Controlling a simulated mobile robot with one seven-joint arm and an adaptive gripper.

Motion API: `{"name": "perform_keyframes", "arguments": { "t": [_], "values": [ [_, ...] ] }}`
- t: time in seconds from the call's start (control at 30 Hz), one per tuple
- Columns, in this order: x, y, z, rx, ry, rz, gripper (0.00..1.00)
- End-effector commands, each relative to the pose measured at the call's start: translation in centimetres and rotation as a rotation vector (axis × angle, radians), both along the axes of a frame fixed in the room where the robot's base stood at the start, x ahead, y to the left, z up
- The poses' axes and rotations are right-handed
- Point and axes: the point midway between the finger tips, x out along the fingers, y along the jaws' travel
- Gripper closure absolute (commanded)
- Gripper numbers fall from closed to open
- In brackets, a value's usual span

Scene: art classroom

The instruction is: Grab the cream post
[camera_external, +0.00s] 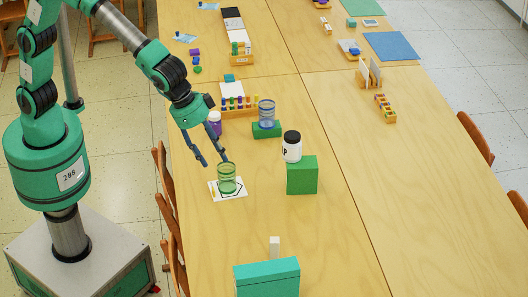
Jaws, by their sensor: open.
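A small, pale upright block that looks like the cream post (275,246) stands on the near part of the table, right behind a teal box (267,279). The box may hide its lower end. My gripper (215,164) is open and empty, pointing down with its fingers spread. It is up and to the left of the post in the picture, well apart from it. The right fingertip appears close to a green clear cup (227,178); I cannot tell whether they touch.
The cup stands on a white card (214,192). A green block (302,176) with a black-lidded white jar (292,148) is to its right. Behind are a purple-and-white bottle (214,122) and a blue clear cup (266,113) on a green block. The table's right half is mostly clear.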

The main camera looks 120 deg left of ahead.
Motion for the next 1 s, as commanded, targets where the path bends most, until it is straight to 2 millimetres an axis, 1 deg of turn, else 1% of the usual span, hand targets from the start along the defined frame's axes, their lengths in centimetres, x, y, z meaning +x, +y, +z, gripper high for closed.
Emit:
{"name": "perform_keyframes", "arguments": {
  "t": [0.03,0.17,0.3,0.5,0.6,0.7,0.8,1.0],
  "values": [
    [1.2,0.3,-1.6,-0.001,0.005,0.01,0.53],
    [3.9,1.1,-5.0,-0.003,0.009,0.037,0.53],
    [6.6,1.8,-8.9,-0.007,0.011,0.065,0.53],
    [9.8,2.8,-14.2,-0.011,0.013,0.101,0.53],
    [10.9,3.1,-16.3,-0.012,0.013,0.115,0.53],
    [11.6,3.4,-17.6,-0.013,0.014,0.124,0.53],
    [11.9,3.5,-18.3,-0.014,0.013,0.128,0.53],
    [12.0,3.6,-18.5,-0.014,0.013,0.129,0.53]
  ]
}}
